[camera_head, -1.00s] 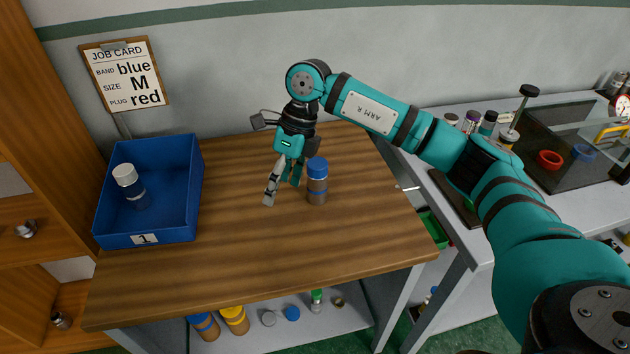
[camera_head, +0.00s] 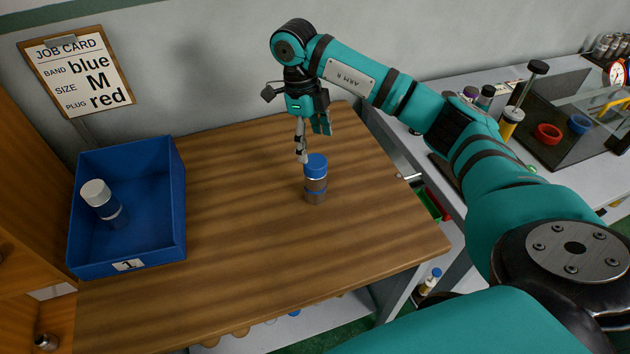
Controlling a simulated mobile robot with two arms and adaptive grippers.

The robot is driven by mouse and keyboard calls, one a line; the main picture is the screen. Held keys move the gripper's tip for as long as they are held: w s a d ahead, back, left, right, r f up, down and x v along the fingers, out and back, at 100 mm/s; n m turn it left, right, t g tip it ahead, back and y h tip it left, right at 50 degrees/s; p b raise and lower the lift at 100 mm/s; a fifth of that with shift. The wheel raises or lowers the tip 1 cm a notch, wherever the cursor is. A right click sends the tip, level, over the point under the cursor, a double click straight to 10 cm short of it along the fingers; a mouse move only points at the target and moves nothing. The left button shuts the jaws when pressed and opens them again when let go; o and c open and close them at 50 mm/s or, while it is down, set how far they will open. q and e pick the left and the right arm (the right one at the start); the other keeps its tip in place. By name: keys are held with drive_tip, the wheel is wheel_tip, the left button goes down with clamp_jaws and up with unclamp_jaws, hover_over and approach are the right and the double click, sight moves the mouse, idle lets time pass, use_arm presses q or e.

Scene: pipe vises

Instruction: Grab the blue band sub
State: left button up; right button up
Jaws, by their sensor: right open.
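A sub with a blue cap, a grey-brown body and a thin blue band (camera_head: 316,182) stands upright on the wooden table. My right gripper (camera_head: 312,146) is open and empty, pointing down just behind and above the cap. One pale finger ends near the cap's left edge; I cannot tell if it touches. A second sub, with a white cap and a dark lower part (camera_head: 100,200), leans in the blue bin (camera_head: 177,215) marked 1. My left gripper is not in view.
A job card (camera_head: 78,72) on the wall reads band blue, size M, plug red. The wooden table (camera_head: 240,240) is clear around the standing sub. A grey bench to the right holds a dark tray with a red ring (camera_head: 548,134) and a blue ring (camera_head: 580,124).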

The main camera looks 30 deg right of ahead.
sight(316, 161)
wheel_tip(316, 161, down, 5)
drive_tip(key=shift+d+r+p, duration=0.15)
drive_tip(key=shift+r+p, duration=0.05)
drive_tip(key=shift+p, duration=0.5)
drive_tip(key=shift+s+f, duration=0.25)
drive_tip(key=shift+f, duration=0.15)
drive_tip(key=f+p, duration=0.1)
drive_tip(key=f, duration=0.1)
drive_tip(key=f+p, duration=0.1)
drive_tip(key=f, duration=0.1)
drive_tip(key=shift+s+d+f+p, duration=0.2)
drive_tip(key=shift+f+p, duration=0.05)
drive_tip(key=shift+p, duration=0.1)
drive_tip(key=shift+f, duration=0.3)
drive_tip(key=shift+c, duration=0.4)
drive_tip(key=shift+r, duration=0.1)
clamp_jaws()
